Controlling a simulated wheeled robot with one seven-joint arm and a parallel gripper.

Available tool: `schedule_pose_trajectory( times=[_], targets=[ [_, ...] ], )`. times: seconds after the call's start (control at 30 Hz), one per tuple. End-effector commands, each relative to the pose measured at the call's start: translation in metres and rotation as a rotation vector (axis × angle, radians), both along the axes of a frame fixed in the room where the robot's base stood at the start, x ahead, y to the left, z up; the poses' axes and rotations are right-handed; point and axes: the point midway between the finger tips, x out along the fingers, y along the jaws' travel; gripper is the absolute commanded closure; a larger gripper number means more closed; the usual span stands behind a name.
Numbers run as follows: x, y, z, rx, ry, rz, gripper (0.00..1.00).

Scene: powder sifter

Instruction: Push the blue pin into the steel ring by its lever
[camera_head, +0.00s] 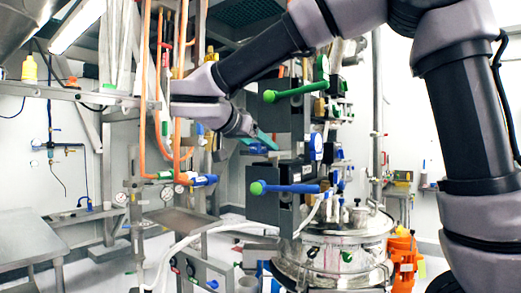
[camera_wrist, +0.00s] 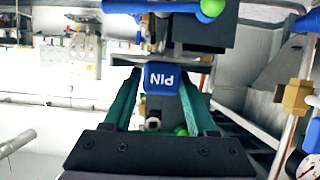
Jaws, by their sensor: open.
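A blue block marked PIN (camera_wrist: 161,80) shows upside down in the wrist view, between the two green fingers of my gripper (camera_wrist: 160,73). My gripper is open, with a gap on each side of the block; I cannot tell its depth relative to the fingertips. In the head view my gripper (camera_head: 266,141) is left of the dark valve blocks, above a blue lever (camera_head: 290,188) with a green knob. A blue bar with a green ball (camera_wrist: 155,6) crosses the top of the wrist view.
A green lever (camera_head: 297,91) sticks out above my gripper. Orange pipes (camera_head: 178,90) run upright close to my wrist at left. A steel vessel (camera_head: 335,262) stands below right. A brass fitting (camera_wrist: 293,97) is on a pipe at right in the wrist view.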

Motion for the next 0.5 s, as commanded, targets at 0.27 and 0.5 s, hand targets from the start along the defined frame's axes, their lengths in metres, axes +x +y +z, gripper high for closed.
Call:
schedule_pose_trajectory(
  times=[0.27,0.5],
  targets=[
    [0.0026,-0.0021,-0.0013,0.0,0.0,-0.001,0.43],
    [0.0024,-0.0019,-0.0009,0.001,-0.001,0.0,1.0]
  ],
)
